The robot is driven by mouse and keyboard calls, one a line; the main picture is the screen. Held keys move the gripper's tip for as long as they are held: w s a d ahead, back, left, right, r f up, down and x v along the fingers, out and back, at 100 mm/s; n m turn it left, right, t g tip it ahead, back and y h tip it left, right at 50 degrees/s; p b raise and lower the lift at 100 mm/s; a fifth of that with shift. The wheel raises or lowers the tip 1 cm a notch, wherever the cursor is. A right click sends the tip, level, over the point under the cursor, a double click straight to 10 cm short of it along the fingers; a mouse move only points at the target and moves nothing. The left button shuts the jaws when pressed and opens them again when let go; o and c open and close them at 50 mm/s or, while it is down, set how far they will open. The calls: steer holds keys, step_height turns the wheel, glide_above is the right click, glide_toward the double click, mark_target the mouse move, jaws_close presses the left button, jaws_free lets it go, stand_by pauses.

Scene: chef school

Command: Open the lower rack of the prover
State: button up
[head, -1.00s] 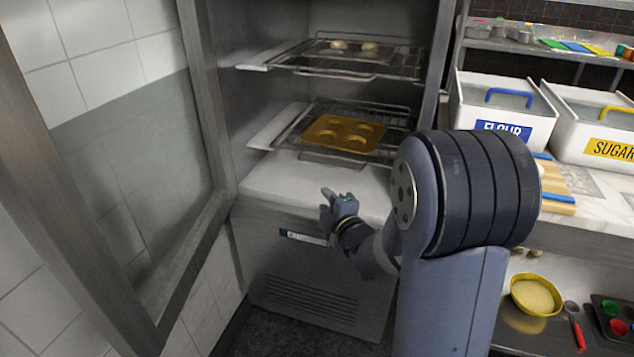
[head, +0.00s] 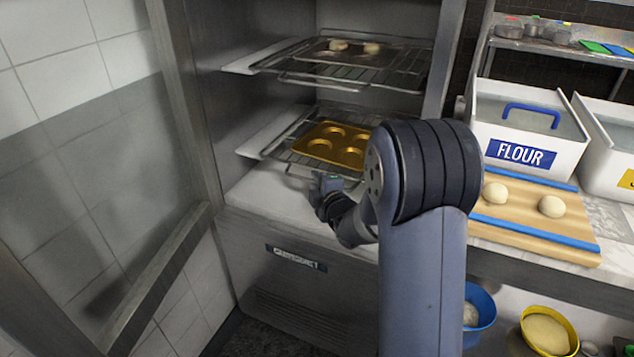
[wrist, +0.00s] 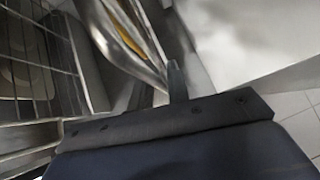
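The prover (head: 270,235) stands with its glass door (head: 110,180) swung open to the left. Its lower rack (head: 285,152) is a wire shelf bearing a golden tin (head: 333,148) with several round hollows. My gripper (head: 322,186) is at the front edge of this rack, low and near its middle, above the prover's white floor. In the wrist view one dark finger (wrist: 176,82) stands beside a shiny metal edge (wrist: 120,40) with a golden patch behind it. The other finger is not clear, and I cannot tell whether the gripper grips the rack.
An upper rack (head: 345,62) carries a tray with two pale dough balls. To the right, a counter holds a flour bin (head: 525,130) and a wooden board (head: 530,215) with dough balls. A blue bowl (head: 480,310) and a yellow bowl (head: 548,330) stand below.

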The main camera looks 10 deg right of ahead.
jaws_close()
steer(key=shift+s+a, duration=0.1)
